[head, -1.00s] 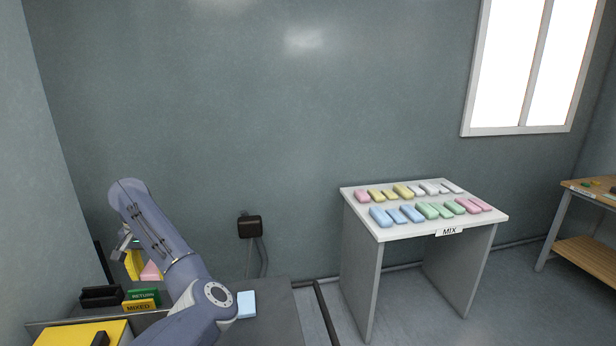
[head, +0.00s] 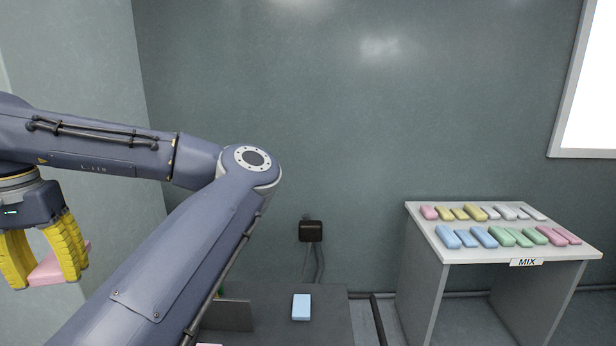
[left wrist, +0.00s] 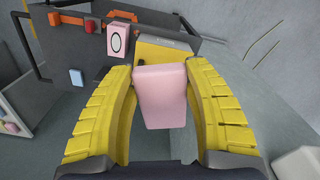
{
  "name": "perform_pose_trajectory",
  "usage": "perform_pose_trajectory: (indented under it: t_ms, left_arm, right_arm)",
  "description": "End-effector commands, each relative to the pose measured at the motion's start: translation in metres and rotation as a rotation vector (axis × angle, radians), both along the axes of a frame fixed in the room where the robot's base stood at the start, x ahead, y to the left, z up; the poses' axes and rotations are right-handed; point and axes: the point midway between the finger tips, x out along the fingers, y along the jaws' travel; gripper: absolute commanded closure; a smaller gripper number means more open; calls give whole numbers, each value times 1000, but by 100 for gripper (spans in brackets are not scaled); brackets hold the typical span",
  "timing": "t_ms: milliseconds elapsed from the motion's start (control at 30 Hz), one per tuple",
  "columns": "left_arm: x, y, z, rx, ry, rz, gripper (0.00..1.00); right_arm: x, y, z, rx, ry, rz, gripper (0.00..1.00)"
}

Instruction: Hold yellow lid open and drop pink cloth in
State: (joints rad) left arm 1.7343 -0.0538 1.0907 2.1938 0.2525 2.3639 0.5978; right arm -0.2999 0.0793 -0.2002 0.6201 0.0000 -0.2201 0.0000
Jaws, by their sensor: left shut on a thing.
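A pink cloth (head: 48,270) is a folded block between the yellow fingers of my left gripper (head: 42,268), at the left edge of the head view. My left gripper is shut on it and holds it in the air. The cloth also shows in the left wrist view (left wrist: 160,97), between both curved fingers. Behind it in that view is a yellow surface (left wrist: 150,52) on a dark grey box; I cannot tell whether this is the lid. My right gripper is not in view.
A white table (head: 470,256) marked MIX carries several folded cloths in mixed colours at the right. A light blue block (head: 301,307) lies on a dark grey surface (head: 328,297) in front.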

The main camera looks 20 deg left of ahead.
Motion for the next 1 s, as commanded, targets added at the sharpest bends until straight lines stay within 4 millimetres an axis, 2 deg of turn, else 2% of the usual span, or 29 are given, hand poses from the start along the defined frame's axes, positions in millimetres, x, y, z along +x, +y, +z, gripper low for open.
perform_pose_trajectory:
  t_ms: [100,200,433,1000]
  left_arm:
    - [-24,-19,7,2,-3,72,64]
    - [-33,-31,16,2,-3,114,64]
    - [-32,-30,30,2,1,117,64]
    - [-32,-29,31,3,1,116,64]
  right_arm:
    - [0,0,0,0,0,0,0]
    - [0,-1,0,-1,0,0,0]
    - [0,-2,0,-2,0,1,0]
    - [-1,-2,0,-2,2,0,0]
